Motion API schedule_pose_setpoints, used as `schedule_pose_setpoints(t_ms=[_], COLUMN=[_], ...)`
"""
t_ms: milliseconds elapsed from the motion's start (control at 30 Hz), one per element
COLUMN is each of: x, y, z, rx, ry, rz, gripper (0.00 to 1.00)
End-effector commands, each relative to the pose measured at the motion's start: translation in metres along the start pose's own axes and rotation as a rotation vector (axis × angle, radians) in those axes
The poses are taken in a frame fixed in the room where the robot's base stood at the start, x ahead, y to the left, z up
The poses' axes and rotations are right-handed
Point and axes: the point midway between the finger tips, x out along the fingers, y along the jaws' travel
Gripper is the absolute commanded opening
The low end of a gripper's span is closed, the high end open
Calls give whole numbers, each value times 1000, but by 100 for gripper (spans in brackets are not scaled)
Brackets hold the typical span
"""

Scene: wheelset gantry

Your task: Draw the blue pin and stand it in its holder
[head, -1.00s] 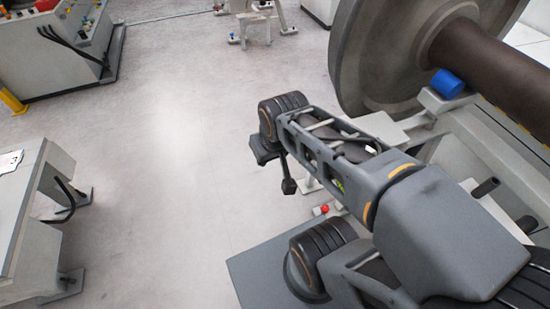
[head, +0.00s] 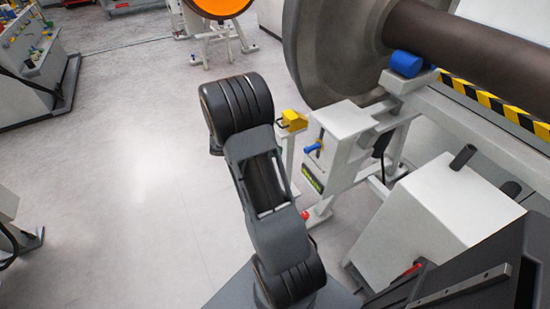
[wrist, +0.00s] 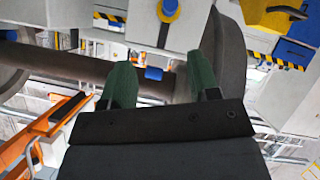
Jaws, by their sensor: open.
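A blue pin (head: 312,148) sticks out sideways from the face of a white box on the wheelset stand. In the wrist view a blue round end on a yellow patch (wrist: 168,8), apparently the same pin, sits at the top edge. My gripper (wrist: 160,83) is open and empty, with its two green fingers apart and the pin beyond them. In the head view the fingers are hidden by my arm. A white block with dark tubes (head: 437,203) stands at the right; I cannot tell whether it is the pin's holder.
The wheel (head: 335,50) and its brown axle (head: 470,45) fill the upper right, with a blue roller (head: 405,63) beside the axle. A yellow block (head: 293,120) stands left of the white box.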

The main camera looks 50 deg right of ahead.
Motion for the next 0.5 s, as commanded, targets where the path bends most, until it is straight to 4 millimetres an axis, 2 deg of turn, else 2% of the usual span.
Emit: schedule_pose_setpoints(t_ms=[33, 200, 367, 500], x=[13, 33, 52, 77], y=[-8, -20, -21, -20], z=[7, 10, 8, 6], rx=[35, 121, 141, 141], ry=[28, 90, 102, 100], rz=[11, 17, 18, 19], gripper=[56, 56, 56, 56])
